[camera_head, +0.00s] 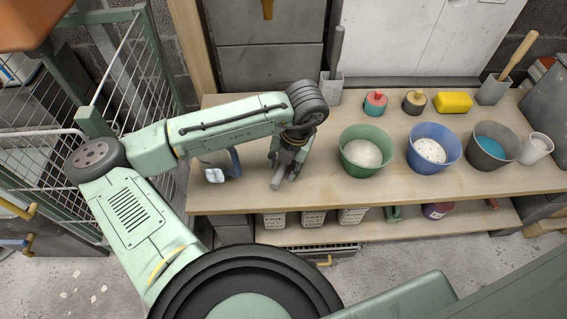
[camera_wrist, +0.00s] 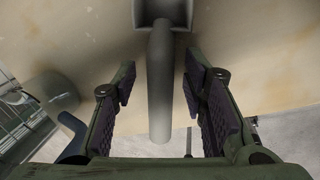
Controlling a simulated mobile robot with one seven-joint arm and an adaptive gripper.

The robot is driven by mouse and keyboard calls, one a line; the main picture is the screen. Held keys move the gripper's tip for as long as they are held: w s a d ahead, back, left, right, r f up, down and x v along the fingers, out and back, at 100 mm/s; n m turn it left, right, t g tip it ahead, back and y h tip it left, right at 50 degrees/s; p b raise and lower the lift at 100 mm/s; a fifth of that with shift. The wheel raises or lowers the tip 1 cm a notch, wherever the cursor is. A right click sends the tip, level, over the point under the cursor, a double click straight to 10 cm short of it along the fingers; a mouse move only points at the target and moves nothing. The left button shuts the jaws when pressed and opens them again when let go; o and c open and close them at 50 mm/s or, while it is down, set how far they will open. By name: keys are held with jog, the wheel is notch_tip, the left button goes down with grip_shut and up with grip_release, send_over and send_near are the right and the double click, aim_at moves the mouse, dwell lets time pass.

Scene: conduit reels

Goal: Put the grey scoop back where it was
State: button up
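The grey scoop lies on the workbench (camera_head: 240,200), near its front edge. In the wrist view its square head is at the top and its long round handle (camera_wrist: 160,85) runs down between my fingers. In the head view a short grey part of the scoop (camera_head: 278,180) shows just below my gripper (camera_head: 288,155). My gripper is open; in the wrist view its two dark-padded fingers (camera_wrist: 162,95) stand either side of the handle with a gap on each side. The height of the fingers over the handle is hard to tell.
Green (camera_head: 366,150), blue (camera_head: 433,150) and grey (camera_head: 491,147) buckets stand to the right.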

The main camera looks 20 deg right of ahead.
jog(key=shift+r, duration=0.1)
notch_tip(320, 180, up, 12)
jog(key=s+d, duration=0.1)
jog(key=shift+s+d, duration=0.3)
jog(key=shift+d, duration=0.05)
